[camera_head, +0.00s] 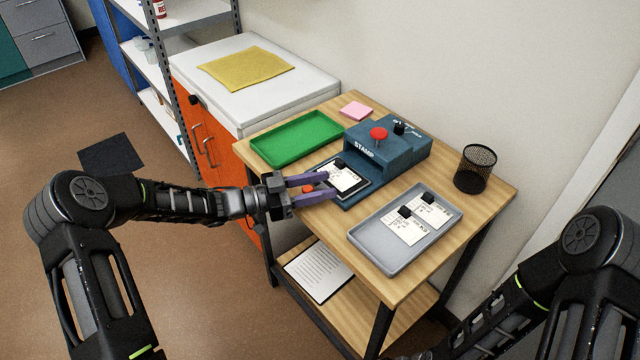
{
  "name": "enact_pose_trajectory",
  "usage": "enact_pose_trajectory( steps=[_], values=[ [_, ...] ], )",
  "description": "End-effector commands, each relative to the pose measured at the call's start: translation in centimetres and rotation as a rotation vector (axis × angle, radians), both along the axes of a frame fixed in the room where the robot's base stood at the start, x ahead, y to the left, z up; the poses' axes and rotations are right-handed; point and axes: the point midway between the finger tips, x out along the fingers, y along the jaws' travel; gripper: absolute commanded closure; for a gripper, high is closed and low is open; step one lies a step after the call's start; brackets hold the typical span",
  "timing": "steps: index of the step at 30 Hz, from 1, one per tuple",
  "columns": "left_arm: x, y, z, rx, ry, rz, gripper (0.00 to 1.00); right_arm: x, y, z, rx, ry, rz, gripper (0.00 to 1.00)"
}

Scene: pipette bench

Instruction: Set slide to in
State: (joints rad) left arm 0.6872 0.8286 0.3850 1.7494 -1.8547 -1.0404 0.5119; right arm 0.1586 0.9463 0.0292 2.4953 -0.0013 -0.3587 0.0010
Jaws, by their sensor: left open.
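The blue stamp machine (400,155), marked STAMP, stands on the wooden table with a red button on top. Its slide (362,191), a dark flat tray, sticks out of the machine's front toward the left. A white card (349,180) with a black knob lies on the slide. My left gripper (328,185) is open at the slide's outer end, its purple fingers pointing right. A small red part (308,188) shows between the fingers; I cannot tell whether they touch it. My right arm is at the lower right, and its gripper is out of view.
A green tray (297,138) lies empty behind the slide. A grey tray (377,257) with white cards lies at the front right. A black mesh cup (475,169) stands at the right, and a pink pad (356,111) lies at the back.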

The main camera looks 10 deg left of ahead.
Motion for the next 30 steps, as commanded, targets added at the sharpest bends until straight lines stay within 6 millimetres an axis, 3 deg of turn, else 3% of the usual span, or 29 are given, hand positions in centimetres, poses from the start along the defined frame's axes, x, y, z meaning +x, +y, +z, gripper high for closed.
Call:
enact_pose_trajectory(
  steps=[6,21,30],
  values=[
    [0.02,0.00,-0.01,0.000,0.000,0.001,0.58,0.00,0.00,-0.01,0.000,0.000,0.000,0.61],
    [0.02,0.03,-0.01,0.000,0.000,0.001,0.99,0.00,0.00,-0.01,0.000,0.000,0.000,0.61],
    [0.02,0.05,-0.01,0.000,-0.001,0.001,1.00,0.00,0.00,-0.01,0.000,0.000,0.000,0.61]
  ],
)
